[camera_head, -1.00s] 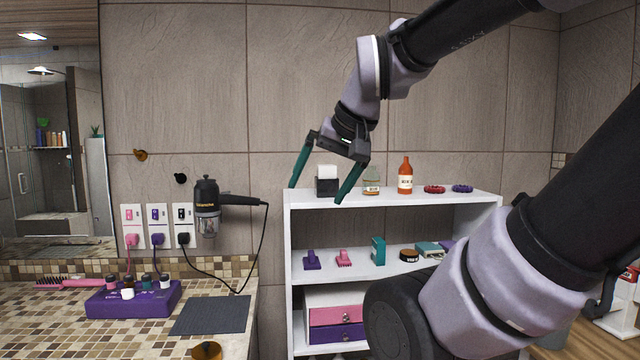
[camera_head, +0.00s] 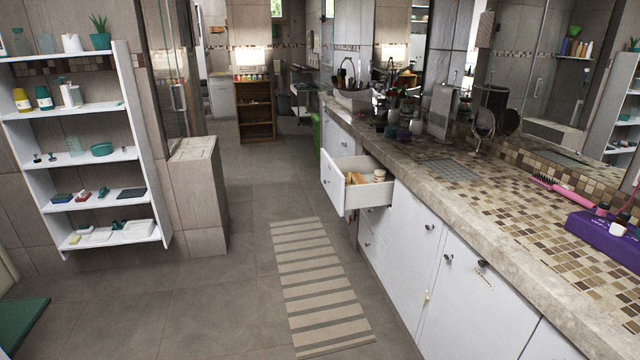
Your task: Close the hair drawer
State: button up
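An open drawer (camera_head: 338,185) stands out from the white cabinet run under the long counter, at the middle of the view. Its white front faces left, toward the aisle. Several small items, one orange-tan and one round and pale, lie inside it. I cannot read any label that marks it as the hair drawer. No other drawer in view stands open. My gripper and arm do not show in the current view.
The mosaic counter (camera_head: 470,185) runs along the right, with a purple box (camera_head: 603,232) and pink brush (camera_head: 562,187) on it. A striped mat (camera_head: 312,285) lies on the floor. White shelves (camera_head: 132,90) stand left. The grey floor between is clear.

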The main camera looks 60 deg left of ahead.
aim_at(362, 192)
jog(key=u, duration=2)
jog(key=i+j, duration=0.2)
jog(key=i, duration=0.35)
jog(key=i+j+u, duration=0.1)
jog(key=i, duration=0.5)
jog(key=i+j, duration=0.25)
jog(key=i, duration=0.3)
jog(key=i+j+u, duration=0.15)
jog(key=i, duration=0.45)
